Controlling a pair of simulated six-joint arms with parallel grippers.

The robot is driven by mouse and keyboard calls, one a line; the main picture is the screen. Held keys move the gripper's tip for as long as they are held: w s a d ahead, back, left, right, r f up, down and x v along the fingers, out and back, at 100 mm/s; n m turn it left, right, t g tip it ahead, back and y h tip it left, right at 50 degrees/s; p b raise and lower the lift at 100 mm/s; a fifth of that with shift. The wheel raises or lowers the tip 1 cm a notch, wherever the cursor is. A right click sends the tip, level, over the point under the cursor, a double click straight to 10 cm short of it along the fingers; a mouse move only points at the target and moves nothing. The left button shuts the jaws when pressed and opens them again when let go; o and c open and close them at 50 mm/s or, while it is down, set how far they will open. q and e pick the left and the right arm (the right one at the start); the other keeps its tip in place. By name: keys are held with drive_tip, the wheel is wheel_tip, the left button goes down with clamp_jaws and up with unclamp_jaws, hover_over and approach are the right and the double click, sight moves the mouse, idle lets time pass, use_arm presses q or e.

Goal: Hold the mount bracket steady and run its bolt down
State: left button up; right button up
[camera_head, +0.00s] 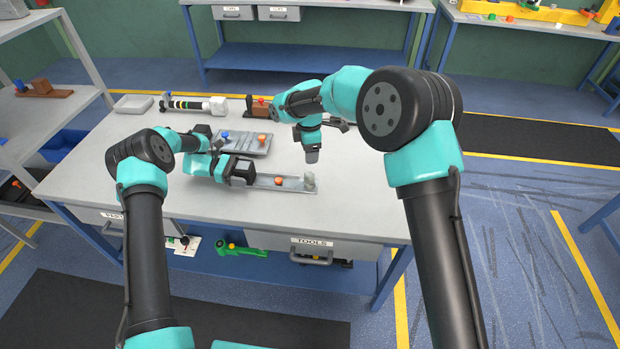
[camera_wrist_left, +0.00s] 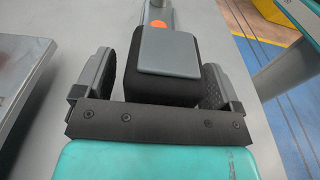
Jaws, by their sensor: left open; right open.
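The mount bracket is a grey flat bar (camera_head: 262,180) lying on the table. An orange bolt head (camera_head: 278,181) shows on it, and a grey-green cylinder (camera_head: 309,180) stands at its right end. My left gripper (camera_head: 240,177) is at the bar's left end. In the left wrist view the left gripper (camera_wrist_left: 160,90) is open, its fingers on either side of a black block with a grey top (camera_wrist_left: 170,55), with small gaps. The bolt head (camera_wrist_left: 157,24) shows partly beyond the block. My right gripper (camera_head: 312,157) points down above the bar's right end, open and empty, apart from the bolt.
A grey tray (camera_head: 238,149) with a blue and an orange knob lies behind the left gripper. A striped rod assembly (camera_head: 195,105), a shallow grey dish (camera_head: 133,104) and a brown block (camera_head: 257,108) stand at the back. The table's right side is mostly clear.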

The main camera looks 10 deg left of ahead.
use_arm(q)
drive_tip(key=a, duration=0.7)
drive_tip(key=a+r, duration=0.1)
drive_tip(key=a, duration=0.3)
drive_tip(key=shift+w+a, duration=0.1)
drive_tip(key=shift+a, duration=0.2)
